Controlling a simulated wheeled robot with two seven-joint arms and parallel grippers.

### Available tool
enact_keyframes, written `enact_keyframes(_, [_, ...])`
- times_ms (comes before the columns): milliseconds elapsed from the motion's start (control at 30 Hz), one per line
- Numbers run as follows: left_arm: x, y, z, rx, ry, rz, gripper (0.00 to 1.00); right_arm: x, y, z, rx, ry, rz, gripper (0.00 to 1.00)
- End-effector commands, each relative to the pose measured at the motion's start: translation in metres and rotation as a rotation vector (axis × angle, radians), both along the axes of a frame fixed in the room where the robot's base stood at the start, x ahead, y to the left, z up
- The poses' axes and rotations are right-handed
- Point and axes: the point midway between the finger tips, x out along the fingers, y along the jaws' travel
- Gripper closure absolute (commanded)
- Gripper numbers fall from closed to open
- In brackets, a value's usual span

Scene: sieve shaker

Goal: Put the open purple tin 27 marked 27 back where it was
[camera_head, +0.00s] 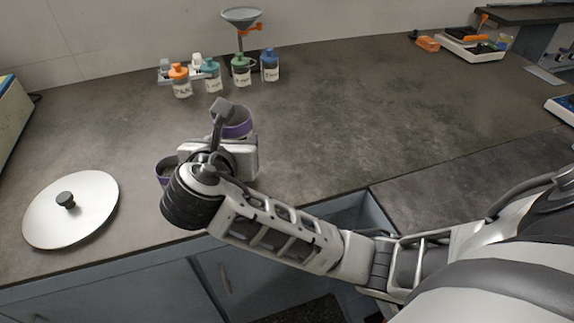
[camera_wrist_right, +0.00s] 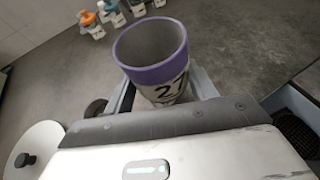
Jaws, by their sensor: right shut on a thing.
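The open purple tin 27 (camera_wrist_right: 163,84) has a purple rim band and a white label marked 27. Its open top faces the camera in the right wrist view, and the inside looks empty. In the head view its purple side (camera_head: 238,122) shows just behind my gripper. My right gripper (camera_wrist_right: 165,92) is shut on the tin, one finger on each side. It also shows in the head view (camera_head: 230,125), over the worktop. I cannot tell whether the tin's base touches the worktop. A second purple-edged container (camera_head: 165,168) is mostly hidden by my wrist. My left gripper is out of view.
A round metal lid (camera_head: 90,205) with a dark knob lies at the left. Several capped bottles, one the orange-capped bottle (camera_head: 181,84), and a funnel on a stand (camera_head: 242,17) are at the back. The middle worktop is clear.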

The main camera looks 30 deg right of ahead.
Motion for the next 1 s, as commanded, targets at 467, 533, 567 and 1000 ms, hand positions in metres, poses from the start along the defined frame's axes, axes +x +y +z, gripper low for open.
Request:
enact_keyframes(467, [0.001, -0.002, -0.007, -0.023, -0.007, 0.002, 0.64, 0.012, -0.099, -0.064, -0.003, 0.004, -0.001, 0.69])
enact_keyframes(533, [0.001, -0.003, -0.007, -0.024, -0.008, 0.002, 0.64, 0.013, -0.103, -0.069, -0.002, 0.003, 0.0, 0.69])
enact_keyframes(567, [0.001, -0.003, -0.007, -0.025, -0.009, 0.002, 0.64, 0.013, -0.105, -0.071, -0.002, 0.001, 0.0, 0.69])
enact_keyframes(1000, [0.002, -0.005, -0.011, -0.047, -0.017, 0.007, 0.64, 0.016, -0.123, -0.121, 0.0, 0.003, 0.001, 0.69])
